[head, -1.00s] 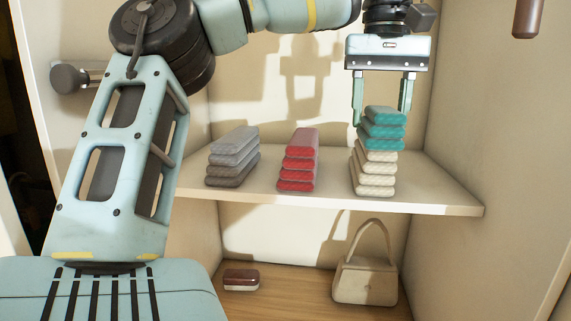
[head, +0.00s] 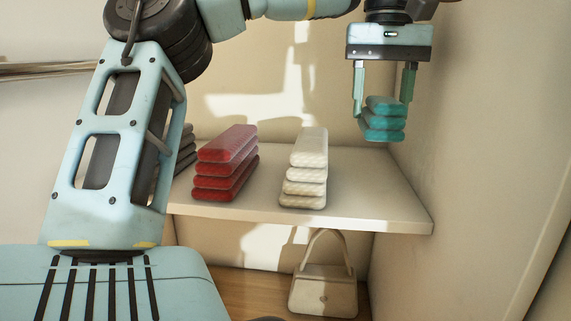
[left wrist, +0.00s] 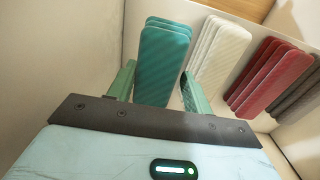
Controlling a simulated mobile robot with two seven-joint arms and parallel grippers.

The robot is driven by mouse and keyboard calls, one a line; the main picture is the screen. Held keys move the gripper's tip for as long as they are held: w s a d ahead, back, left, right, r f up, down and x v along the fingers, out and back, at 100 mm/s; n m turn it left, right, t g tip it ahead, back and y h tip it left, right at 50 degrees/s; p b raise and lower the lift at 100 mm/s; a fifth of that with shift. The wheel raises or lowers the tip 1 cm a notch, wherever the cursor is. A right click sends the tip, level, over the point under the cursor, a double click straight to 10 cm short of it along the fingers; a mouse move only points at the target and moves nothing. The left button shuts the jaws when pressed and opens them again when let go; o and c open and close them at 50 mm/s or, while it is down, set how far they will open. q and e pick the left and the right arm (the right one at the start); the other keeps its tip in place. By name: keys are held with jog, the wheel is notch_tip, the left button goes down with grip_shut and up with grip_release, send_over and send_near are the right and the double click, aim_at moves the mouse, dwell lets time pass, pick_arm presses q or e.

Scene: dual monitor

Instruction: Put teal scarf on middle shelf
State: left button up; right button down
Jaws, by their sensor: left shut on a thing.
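The teal scarf (head: 383,120) is a folded stack held between the fingers of my left gripper (head: 384,98). It hangs above the right end of the middle shelf (head: 385,200), near the right wall, with a gap seen below it. In the left wrist view the teal scarf (left wrist: 160,62) sits between the two green fingers of my left gripper (left wrist: 158,92). The gripper is shut on it. My right gripper is not in view.
On the shelf stand a cream folded stack (head: 305,170), a red folded stack (head: 225,165) and a grey stack (head: 185,150) partly behind my arm. A cream handbag (head: 323,292) stands on the compartment floor below. The shelf right of the cream stack is bare.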

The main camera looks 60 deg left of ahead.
pick_arm(q)
jog(key=shift+w+f+p, duration=0.1)
jog(key=shift+f+p, duration=0.2)
jog(key=shift+f, duration=4.75)
jog(key=shift+f, duration=0.15)
jog(key=o, duration=1)
notch_tip(320, 180, up, 12)
jog(key=shift+r, duration=0.15)
